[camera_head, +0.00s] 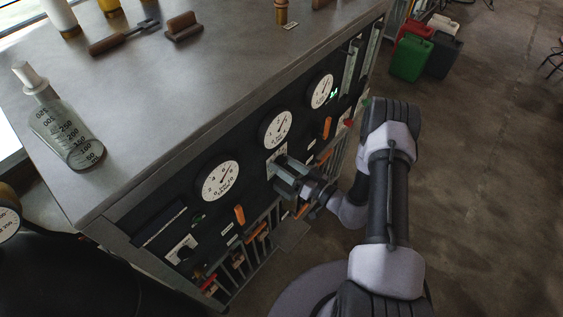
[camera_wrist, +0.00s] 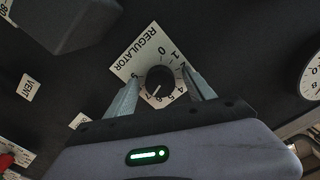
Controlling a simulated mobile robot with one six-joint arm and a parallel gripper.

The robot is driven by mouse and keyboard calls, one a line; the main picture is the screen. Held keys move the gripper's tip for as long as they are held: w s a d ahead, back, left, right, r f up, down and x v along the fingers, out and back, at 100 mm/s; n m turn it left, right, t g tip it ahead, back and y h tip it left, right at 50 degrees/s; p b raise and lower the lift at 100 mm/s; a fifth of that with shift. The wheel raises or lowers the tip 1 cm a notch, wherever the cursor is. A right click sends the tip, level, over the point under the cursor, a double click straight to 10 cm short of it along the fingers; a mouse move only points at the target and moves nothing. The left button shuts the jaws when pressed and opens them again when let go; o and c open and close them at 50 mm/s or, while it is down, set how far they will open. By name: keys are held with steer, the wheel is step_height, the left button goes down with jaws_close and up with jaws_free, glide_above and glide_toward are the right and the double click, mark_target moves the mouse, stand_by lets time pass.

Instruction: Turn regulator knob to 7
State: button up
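The regulator knob (camera_wrist: 160,77) is a round dark knob on a white plate (camera_wrist: 133,62) marked REGULATOR, with numbers around it. The plate appears rotated in the wrist view. A white line on the knob points toward the lower left, near the 7. My gripper (camera_wrist: 164,76) is open, with one finger on each side of the knob and a small gap visible beside it. In the head view, my gripper (camera_head: 281,172) is at the front panel below the middle gauge, and hides most of the knob.
Gauges (camera_head: 219,181) and orange handles (camera_head: 239,214) are on the panel around my gripper. A graduated bottle (camera_head: 62,128) and wooden-handled tools (camera_head: 124,37) stand or lie on the bench top (camera_head: 165,100). Green (camera_head: 411,57) and other cans stand on the floor behind.

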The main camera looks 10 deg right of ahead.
steer(key=v, duration=0.7)
stand_by(0.3)
steer(key=p+v, duration=0.1)
steer(key=v, duration=1.6)
steer(key=shift+s, duration=0.2)
